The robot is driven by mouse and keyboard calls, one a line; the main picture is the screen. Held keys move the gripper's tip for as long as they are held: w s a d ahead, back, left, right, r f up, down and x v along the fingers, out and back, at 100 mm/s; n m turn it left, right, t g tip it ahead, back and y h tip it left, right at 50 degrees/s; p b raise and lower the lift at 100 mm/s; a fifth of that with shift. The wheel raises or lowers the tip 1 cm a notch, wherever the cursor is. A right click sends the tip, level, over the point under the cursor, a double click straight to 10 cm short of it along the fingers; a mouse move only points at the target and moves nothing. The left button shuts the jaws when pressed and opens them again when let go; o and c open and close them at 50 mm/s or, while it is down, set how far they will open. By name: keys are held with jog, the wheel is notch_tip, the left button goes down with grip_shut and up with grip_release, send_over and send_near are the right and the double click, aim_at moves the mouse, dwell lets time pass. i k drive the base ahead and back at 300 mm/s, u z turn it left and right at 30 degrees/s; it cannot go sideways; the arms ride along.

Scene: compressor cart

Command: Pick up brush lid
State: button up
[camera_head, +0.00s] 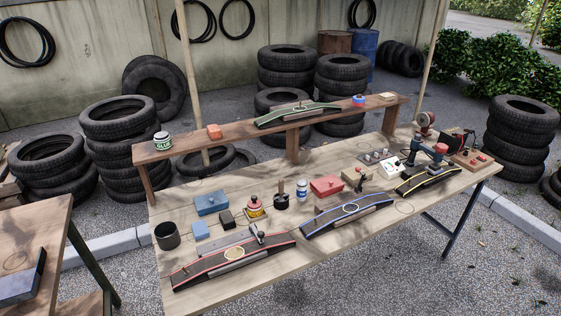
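I cannot pick out the brush lid for certain at this size. A small dark round piece with a thin upright stem (281,200) stands mid-table and may be it. A can marked GLUE (161,142), with a pale top, stands at the left end of the raised shelf. A small white-and-blue bottle (302,189) stands just right of the dark piece. My gripper is not in view.
The wooden workbench (185,290) carries ramp-like stands with red (190,274), blue (345,213) and yellow (428,179) edges. A raised shelf (240,137) runs behind. Tyres surround the bench.

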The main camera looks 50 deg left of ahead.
aim_at(254, 202)
jog(key=i, duration=0.5)
jog(key=u, duration=2.25)
